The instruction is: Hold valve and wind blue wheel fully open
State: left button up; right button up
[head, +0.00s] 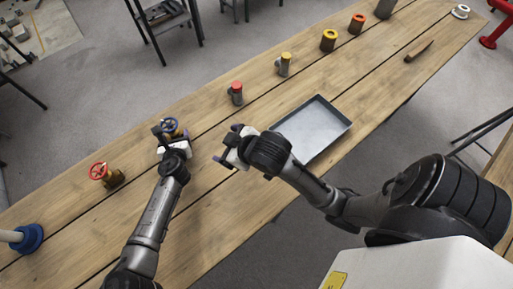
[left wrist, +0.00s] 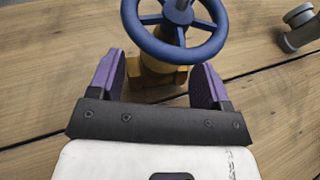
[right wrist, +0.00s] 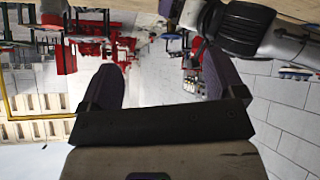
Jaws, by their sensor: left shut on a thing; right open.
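The brass valve (left wrist: 160,78) with the blue wheel (left wrist: 174,44) on top stands upright on the wooden table. The blue wheel also shows in the head view (head: 170,125). My left gripper (head: 170,138) is shut on the valve's brass body, below the wheel. In the left wrist view its purple fingers stand on both sides of the body, and the wheel is above them, free of the fingers. My right gripper (head: 229,145) is open and empty over the table, to the right of the valve and apart from it. Its open fingers (right wrist: 158,85) show in the right wrist view.
A second brass valve with a red wheel (head: 98,170) stands left of my left arm. A grey metal tray (head: 334,116) lies beyond my right arm. Several fittings (head: 235,92) line the table's far edge. A blue plunger (head: 28,238) lies at the left.

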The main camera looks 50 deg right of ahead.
jog(key=s+f+g, duration=0.1)
jog(key=s+f, duration=0.3)
jog(key=s+f+g, duration=0.2)
jog(key=s+f, duration=0.3)
jog(key=shift+w+m, duration=0.1)
jog(key=shift+m, duration=0.2)
dwell(0.4)
jog(key=w+d+r+m+t, duration=0.2)
jog(key=w+r+t, duration=0.3)
jog(key=w+r, duration=2.3)
jog(key=m+g+y, duration=0.3)
jog(key=m+g, duration=0.6)
jog(key=m, duration=1.6)
send_over(169, 122)
jog(key=s+d, duration=0.4)
notch_tip(169, 122, down, 14)
jog(key=shift+m+y, duration=0.3)
jog(key=shift+m, duration=0.1)
jog(key=x, duration=1.2)
jog(key=shift+w+a, duration=0.15)
